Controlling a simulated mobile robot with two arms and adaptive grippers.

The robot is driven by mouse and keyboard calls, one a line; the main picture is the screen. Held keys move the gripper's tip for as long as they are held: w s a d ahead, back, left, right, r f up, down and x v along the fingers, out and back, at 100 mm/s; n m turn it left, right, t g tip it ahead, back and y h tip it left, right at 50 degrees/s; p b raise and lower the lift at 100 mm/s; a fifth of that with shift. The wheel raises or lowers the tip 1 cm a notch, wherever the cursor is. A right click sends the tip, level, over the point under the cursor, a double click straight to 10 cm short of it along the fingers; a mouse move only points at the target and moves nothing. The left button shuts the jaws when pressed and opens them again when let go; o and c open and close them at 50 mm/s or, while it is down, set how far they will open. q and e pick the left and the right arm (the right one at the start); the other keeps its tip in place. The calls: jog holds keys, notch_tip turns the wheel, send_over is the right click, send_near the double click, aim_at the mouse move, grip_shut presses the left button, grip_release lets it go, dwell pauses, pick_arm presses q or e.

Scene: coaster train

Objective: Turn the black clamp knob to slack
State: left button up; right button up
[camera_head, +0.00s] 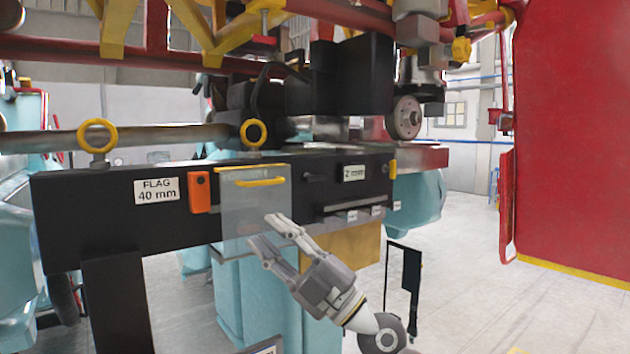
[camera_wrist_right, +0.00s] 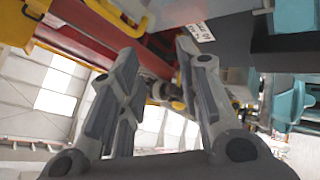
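A small dark knob-like part (camera_head: 313,177) sticks out of the black panel (camera_head: 110,215), left of the "2 mm" label. It may be the black clamp knob; which way it is set is too small to tell. My right gripper (camera_head: 265,231) is below and left of it, in front of the lower part of a see-through cover (camera_head: 256,205). Its two fingers are apart with nothing between them, and they also show spread in the right wrist view (camera_wrist_right: 157,50). No knob can be made out for certain in that view. My left gripper is out of view.
The cover has a yellow handle (camera_head: 258,182). An orange block (camera_head: 199,192) and a "FLAG 40 mm" label (camera_head: 157,190) are to its left. Slots with small tags (camera_head: 352,208) lie to its right. A red panel (camera_head: 575,140) stands at the right; open floor (camera_head: 460,270) lies between.

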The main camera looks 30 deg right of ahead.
notch_tip(320, 180, up, 2)
jog(key=w+d+n+g+h, duration=0.1)
jog(key=w+d+n+g, duration=0.1)
jog(key=n, duration=0.1)
jog(key=m+g+h, duration=0.1)
jog(key=m+h, duration=0.5)
jog(key=h, duration=0.6)
send_near(317, 180)
jog(key=w+p, duration=0.1)
jog(key=w, duration=0.2)
jog(key=w+p, duration=0.1)
jog(key=w, duration=0.2)
jog(key=w+p, duration=0.2)
jog(key=w, duration=0.1)
jog(key=shift+w+a+r, duration=0.1)
jog(key=shift+w+r, duration=0.1)
jog(key=shift+r, duration=0.15)
jog(key=shift+w+f, duration=0.15)
jog(key=shift+w, duration=0.6)
jog(key=shift+y, duration=0.4)
grip_shut()
